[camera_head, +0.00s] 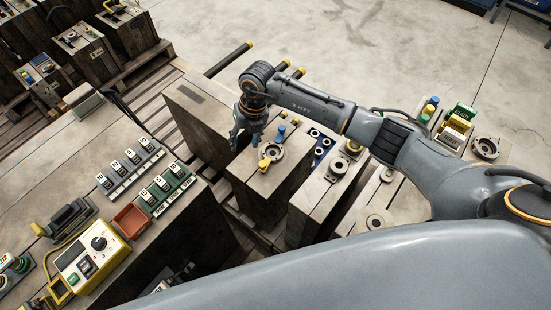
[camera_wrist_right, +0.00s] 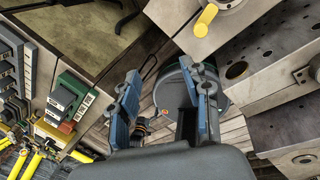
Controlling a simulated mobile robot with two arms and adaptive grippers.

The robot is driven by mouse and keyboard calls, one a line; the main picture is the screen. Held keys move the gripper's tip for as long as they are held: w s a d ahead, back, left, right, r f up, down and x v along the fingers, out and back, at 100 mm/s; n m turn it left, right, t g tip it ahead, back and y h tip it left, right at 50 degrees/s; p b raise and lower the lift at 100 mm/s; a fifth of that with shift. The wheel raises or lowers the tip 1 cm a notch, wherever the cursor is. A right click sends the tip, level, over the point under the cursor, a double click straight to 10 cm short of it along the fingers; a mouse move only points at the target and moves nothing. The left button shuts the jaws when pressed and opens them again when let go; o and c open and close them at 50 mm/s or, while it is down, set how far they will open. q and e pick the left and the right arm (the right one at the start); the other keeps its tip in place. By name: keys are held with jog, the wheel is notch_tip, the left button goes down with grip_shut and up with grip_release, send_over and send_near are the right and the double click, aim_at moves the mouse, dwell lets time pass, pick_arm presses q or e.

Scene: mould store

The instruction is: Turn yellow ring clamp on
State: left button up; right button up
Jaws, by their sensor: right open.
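The yellow ring clamp (camera_head: 264,164) shows in the head view as a small yellow lever beside a grey metal ring (camera_head: 272,151), on top of a mould block (camera_head: 258,182). A blue-capped part stands just behind the ring. My right gripper (camera_head: 246,138) points down, just left of and behind the ring, apart from the yellow lever. In the right wrist view its two blue-grey fingers (camera_wrist_right: 162,92) are spread with nothing between them. A yellow peg (camera_wrist_right: 205,21) shows at the top there; I cannot tell whether it is the clamp. My left gripper is out of view.
More mould blocks with rings (camera_head: 338,166) stand to the right, under my right arm. At the left, a bench holds green and grey numbered counter rows (camera_head: 166,189), a red tray (camera_head: 131,218) and a yellow control box (camera_head: 88,262). Open floor (camera_head: 400,40) lies behind.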

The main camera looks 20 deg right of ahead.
jog(key=h, duration=0.2)
send_over(263, 164)
notch_tip(263, 164, down, 14)
jog(key=shift+f, duration=0.1)
jog(key=shift+c, duration=0.4)
